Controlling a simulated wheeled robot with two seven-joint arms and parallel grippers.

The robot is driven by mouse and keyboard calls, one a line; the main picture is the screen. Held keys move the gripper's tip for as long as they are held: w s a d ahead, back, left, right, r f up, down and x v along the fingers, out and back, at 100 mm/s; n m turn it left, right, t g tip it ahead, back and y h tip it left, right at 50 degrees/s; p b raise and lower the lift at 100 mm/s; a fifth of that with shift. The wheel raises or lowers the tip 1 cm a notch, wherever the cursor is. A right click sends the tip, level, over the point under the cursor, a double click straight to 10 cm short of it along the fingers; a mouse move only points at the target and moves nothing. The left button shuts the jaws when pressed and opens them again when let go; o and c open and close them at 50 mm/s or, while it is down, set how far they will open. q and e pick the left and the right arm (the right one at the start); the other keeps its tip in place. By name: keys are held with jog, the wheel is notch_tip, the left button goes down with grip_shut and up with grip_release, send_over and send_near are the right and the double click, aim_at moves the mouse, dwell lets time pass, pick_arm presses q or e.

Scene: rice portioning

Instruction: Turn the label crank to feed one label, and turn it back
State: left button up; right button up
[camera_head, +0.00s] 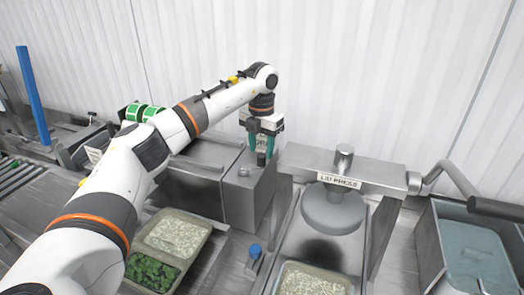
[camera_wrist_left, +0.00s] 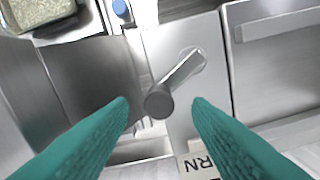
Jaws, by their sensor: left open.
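My left gripper (camera_head: 262,150) is open, reaching down over the grey metal box (camera_head: 250,195) in the middle of the head view. In the left wrist view its two teal fingers (camera_wrist_left: 160,112) stand apart on either side of the label crank. The crank has a dark round knob (camera_wrist_left: 158,102) and a metal arm running up right to a pivot on the box face. The knob lies between the fingertips in the picture; I cannot tell whether either finger touches it. Green label rolls (camera_head: 142,112) sit behind my left arm. My right gripper is not in view.
A lid press (camera_head: 333,205) stands right of the box, with a filled rice tray (camera_head: 314,279) beneath its front. A tray of rice and greens (camera_head: 178,239) lies left of it. A blue knob (camera_head: 255,251) stands between. A grey bin (camera_head: 472,250) is at far right.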

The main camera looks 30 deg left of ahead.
aim_at(261, 155)
pick_arm(q)
jog(key=shift+f+p, duration=0.45)
jog(key=shift+f, duration=1.25)
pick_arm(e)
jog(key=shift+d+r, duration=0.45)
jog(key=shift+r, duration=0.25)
pick_arm(q)
grip_shut()
